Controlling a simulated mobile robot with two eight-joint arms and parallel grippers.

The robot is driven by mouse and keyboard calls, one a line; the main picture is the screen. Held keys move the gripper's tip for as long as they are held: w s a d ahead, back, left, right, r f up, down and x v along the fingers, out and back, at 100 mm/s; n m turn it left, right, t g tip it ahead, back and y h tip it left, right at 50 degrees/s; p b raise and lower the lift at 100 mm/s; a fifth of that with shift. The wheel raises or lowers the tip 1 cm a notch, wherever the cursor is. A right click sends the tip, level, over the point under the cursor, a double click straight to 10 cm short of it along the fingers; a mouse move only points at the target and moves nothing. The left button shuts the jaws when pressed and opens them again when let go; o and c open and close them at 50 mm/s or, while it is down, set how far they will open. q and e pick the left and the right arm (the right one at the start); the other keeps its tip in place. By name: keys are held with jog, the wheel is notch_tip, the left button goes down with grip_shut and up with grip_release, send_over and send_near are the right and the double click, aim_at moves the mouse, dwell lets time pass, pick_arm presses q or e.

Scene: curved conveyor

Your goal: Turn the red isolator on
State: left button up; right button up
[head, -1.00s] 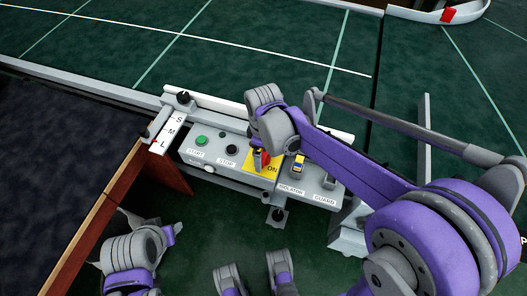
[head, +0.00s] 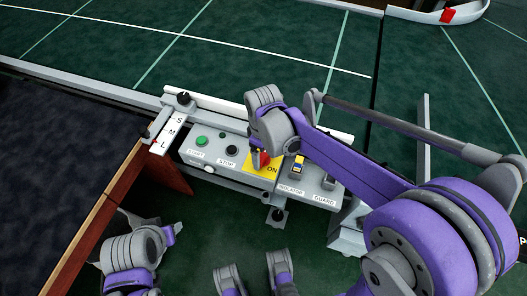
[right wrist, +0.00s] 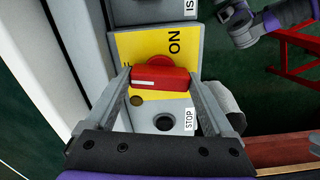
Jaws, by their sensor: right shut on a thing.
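The red isolator handle (right wrist: 160,78) lies across a yellow plate (right wrist: 185,48) in the right wrist view. "ON" is printed beside its right part. Lettering beyond its left end is mostly hidden. A white line marks the handle's left half. My right gripper (right wrist: 159,84) is shut on the handle, with one finger at each end. In the head view, the red handle (head: 265,159) shows partly beside my right gripper (head: 258,157), over the yellow plate (head: 270,169). My left arm (head: 132,251) shows at the lower left; its jaw state is unclear.
The control panel also carries a green start button (head: 201,140), a black stop button (head: 232,150), and a yellow-and-blue padlock-like part (head: 298,164) above the "ISOLATOR" label. A guard switch (head: 329,181) is at the right. The green conveyor (head: 250,45) lies behind.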

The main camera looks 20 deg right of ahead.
aim_at(264, 154)
jog(key=m, duration=0.4)
jog(key=shift+p, duration=0.3)
jog(key=m, duration=0.8)
jog(key=shift+m+p, duration=0.3)
jog(key=shift+p, duration=0.05)
jog(key=shift+m, duration=1.6)
jog(key=o, duration=1.1)
notch_tip(264, 154, up, 11)
jog(key=shift+f+p, duration=0.1)
jog(key=shift+p, duration=0.85)
